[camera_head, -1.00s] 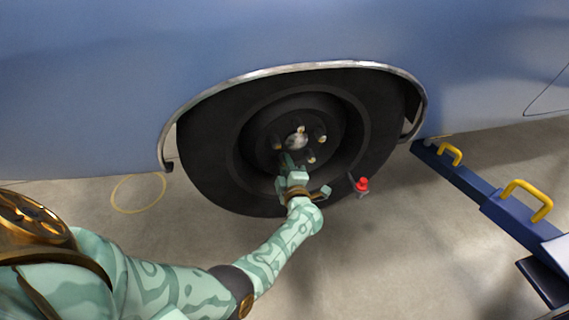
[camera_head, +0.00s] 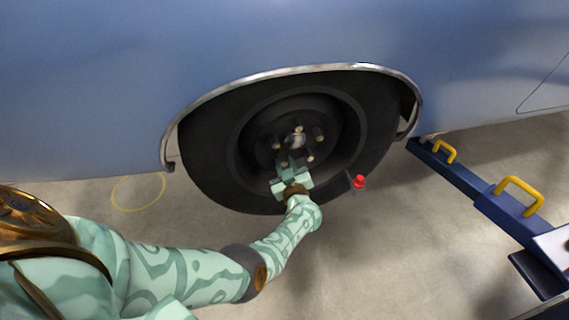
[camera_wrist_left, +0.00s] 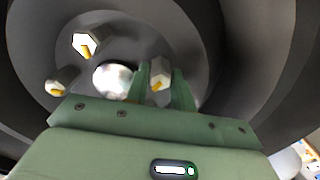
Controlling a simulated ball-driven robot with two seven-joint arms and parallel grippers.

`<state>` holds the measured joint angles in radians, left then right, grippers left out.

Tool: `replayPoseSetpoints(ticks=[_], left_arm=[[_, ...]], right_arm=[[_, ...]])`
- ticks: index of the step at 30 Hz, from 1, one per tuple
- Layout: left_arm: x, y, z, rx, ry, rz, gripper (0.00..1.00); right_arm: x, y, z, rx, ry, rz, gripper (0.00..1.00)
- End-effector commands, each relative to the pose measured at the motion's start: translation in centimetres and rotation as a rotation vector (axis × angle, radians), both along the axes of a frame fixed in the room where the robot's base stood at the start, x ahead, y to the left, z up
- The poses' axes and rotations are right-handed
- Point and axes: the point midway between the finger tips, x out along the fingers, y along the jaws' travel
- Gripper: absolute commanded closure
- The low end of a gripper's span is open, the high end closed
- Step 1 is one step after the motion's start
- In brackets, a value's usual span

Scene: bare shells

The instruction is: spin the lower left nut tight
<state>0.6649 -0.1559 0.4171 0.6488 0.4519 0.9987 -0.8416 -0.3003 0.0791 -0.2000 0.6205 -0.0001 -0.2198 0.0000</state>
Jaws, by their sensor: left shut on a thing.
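The wheel (camera_head: 221,165) sits under the blue car's arch, with a shiny centre cap (camera_head: 297,139) and several nuts around it. My left gripper (camera_head: 286,163) reaches in at the lower left of the hub and hides the lower left nut in the head view. In the left wrist view the gripper's two fingers (camera_wrist_left: 160,84) are shut on a pale nut (camera_wrist_left: 159,70), the lower left one. The centre cap (camera_wrist_left: 112,80) is just beside the fingers. Two other nuts (camera_wrist_left: 86,43) (camera_wrist_left: 62,82) stand clear of the gripper. My right gripper is not in view.
A blue jack (camera_head: 470,185) with yellow handles lies on the floor at the right. A small red-topped thing (camera_head: 359,182) stands by the tyre's lower right. A yellow ring mark (camera_head: 138,193) is on the open floor at the left.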

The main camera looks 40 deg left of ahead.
Motion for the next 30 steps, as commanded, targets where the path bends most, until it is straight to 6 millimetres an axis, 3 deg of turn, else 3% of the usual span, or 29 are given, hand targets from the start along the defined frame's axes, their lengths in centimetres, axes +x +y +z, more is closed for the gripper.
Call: replayPoseSetpoints(ticks=[15,30], left_arm=[[-0.07,-0.20,-0.25,0.247,0.297,-0.003,0.99],[-0.06,-0.19,-0.25,0.315,0.377,-0.004,0.99]], right_arm=[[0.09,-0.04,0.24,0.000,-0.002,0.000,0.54],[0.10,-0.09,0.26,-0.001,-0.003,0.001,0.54]])
